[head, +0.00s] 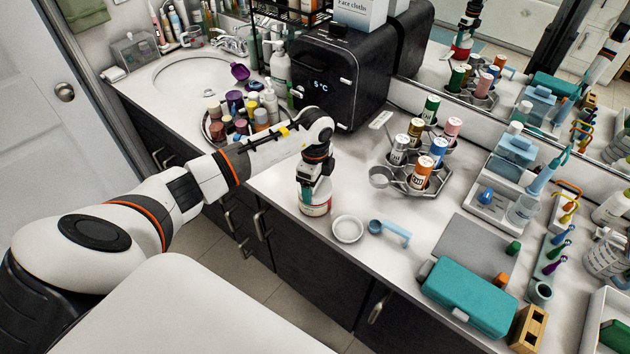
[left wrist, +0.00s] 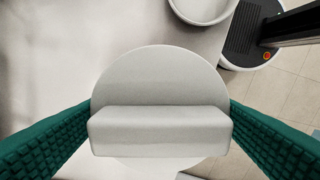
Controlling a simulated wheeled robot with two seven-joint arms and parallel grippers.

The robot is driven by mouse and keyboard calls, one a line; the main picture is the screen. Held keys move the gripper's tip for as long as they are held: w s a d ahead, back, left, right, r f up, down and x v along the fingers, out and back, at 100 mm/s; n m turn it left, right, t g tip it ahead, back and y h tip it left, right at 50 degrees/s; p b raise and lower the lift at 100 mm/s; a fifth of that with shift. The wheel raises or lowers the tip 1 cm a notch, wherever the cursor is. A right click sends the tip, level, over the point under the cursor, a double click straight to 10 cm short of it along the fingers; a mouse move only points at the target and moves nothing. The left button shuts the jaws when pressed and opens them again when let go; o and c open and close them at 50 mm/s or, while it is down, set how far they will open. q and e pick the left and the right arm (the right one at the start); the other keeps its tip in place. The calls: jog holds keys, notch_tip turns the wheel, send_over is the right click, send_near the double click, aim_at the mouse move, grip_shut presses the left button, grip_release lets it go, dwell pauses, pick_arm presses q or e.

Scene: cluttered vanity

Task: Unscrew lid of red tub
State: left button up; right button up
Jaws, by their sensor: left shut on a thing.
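The red tub (head: 317,209), with a pale label band, stands upright on the counter near its front edge. My left gripper (head: 314,187) comes down over its top from above. In the left wrist view, a round pale lid (left wrist: 158,75) with a raised bar across it lies between the green-padded fingers (left wrist: 160,130). The fingers are shut on the lid, one at each end of the bar. The gripper hides most of the lid in the head view. I cannot tell whether the lid still sits tight on the tub. My right gripper is not in view.
A shallow white dish (head: 347,229) stands just right of the tub, with a blue scoop (head: 389,231) beside it. A rack of small canisters (head: 412,178) is behind to the right. A teal case (head: 469,297) lies at the front right. The counter left of the tub is clear.

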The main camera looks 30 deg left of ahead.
pick_arm(q)
jog(key=n+p, duration=0.1)
jog(key=n, duration=0.1)
jog(key=shift+r+n+p, duration=0.15)
jog(key=shift+n+p, duration=0.15)
jog(key=shift+n, duration=0.6)
jog(key=shift+f, duration=0.25)
jog(key=shift+s+d+r+n+p, duration=0.1)
jog(key=shift+r+n+p, duration=0.15)
jog(key=shift+n+p, duration=1.15)
jog(key=shift+n, duration=0.4)
jog(key=shift+f+n, duration=0.1)
jog(key=shift+n, duration=0.3)
jog(key=shift+f+n, duration=0.15)
jog(key=shift+n, duration=0.15)
